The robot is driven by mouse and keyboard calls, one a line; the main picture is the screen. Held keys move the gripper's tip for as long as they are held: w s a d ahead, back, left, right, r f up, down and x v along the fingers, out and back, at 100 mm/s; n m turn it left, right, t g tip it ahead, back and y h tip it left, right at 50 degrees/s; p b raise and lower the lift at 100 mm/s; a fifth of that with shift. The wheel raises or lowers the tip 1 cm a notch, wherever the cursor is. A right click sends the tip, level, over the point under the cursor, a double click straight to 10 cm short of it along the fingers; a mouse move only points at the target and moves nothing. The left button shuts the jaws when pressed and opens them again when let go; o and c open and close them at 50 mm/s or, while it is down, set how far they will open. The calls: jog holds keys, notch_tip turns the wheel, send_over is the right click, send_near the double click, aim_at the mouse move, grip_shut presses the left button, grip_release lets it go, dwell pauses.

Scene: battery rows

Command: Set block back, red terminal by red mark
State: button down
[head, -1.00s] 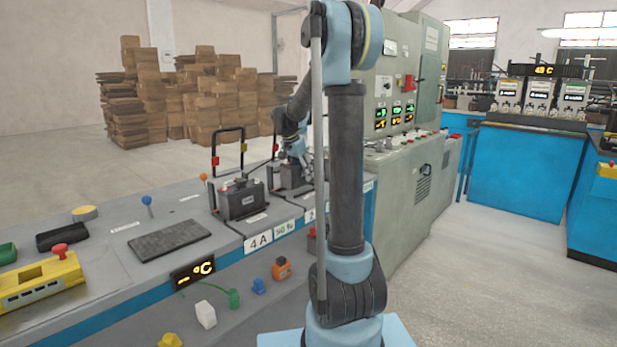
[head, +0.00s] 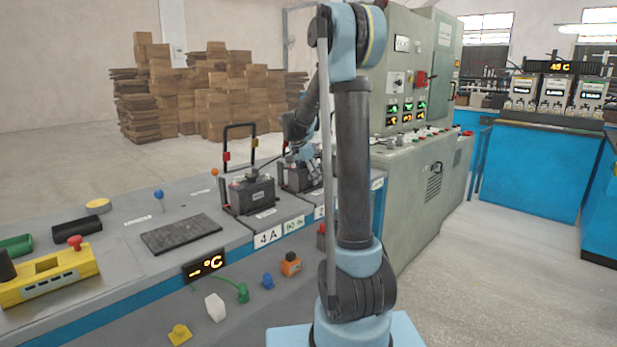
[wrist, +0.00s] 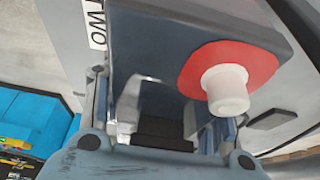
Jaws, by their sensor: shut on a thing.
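In the wrist view, a dark grey-blue block (wrist: 150,45) fills the middle, close up. It has a red terminal (wrist: 238,62) with a white post at its right. My gripper (wrist: 163,122) is shut on the block, below it in that picture. In the head view, my gripper (head: 312,168) is at the farther dark block (head: 294,177), partly hidden by my arm. I cannot tell whether that block touches the bench. The nearer dark block (head: 249,194) stands upright below a black frame (head: 240,127) with a red mark (head: 227,156) and a yellow mark (head: 254,143).
The grey bench (head: 125,268) holds a black ribbed mat (head: 181,234), a blue-knobbed lever (head: 159,195) and a yellow box with a red button (head: 50,276). A grey control cabinet (head: 408,190) stands right of my arm. A white label (wrist: 94,22) shows in the wrist view.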

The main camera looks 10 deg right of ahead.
jog(key=c, duration=0.9)
grip_release()
